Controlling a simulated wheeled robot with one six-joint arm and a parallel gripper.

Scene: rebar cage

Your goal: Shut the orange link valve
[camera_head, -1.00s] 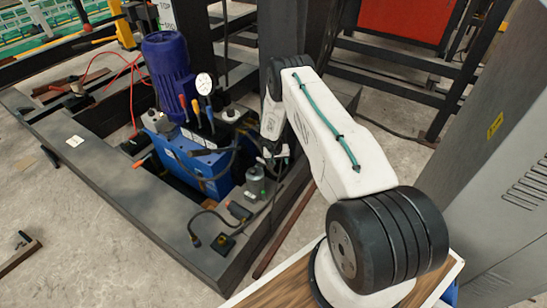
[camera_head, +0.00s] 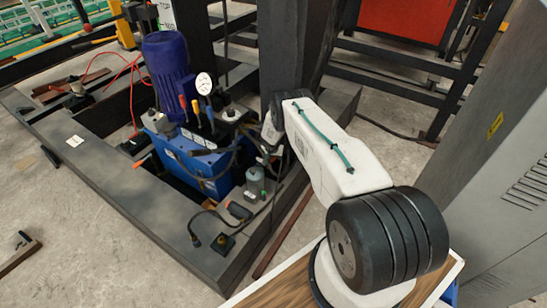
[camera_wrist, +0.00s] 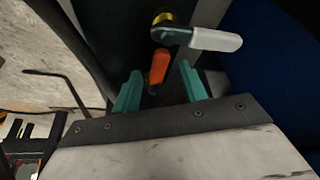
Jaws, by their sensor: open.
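In the wrist view, a short orange handle (camera_wrist: 159,67), which looks like the orange link valve, stands against a dark surface. It appears between my gripper's two green fingers (camera_wrist: 161,80), which are apart with nothing clamped. I cannot tell how deep the handle lies between them, and no contact shows. In the head view my gripper (camera_head: 272,154) is small and partly hidden beside the blue hydraulic unit (camera_head: 196,165). I cannot pick out the same orange handle there with certainty.
A white-gripped lever (camera_wrist: 214,39) with a yellow fitting (camera_wrist: 162,17) sits just beyond the orange handle. A bent dark rod (camera_wrist: 62,82) is on the left. The blue motor (camera_head: 166,68), a dark post (camera_head: 284,45) and the grey cabinet (camera_head: 492,150) flank my arm.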

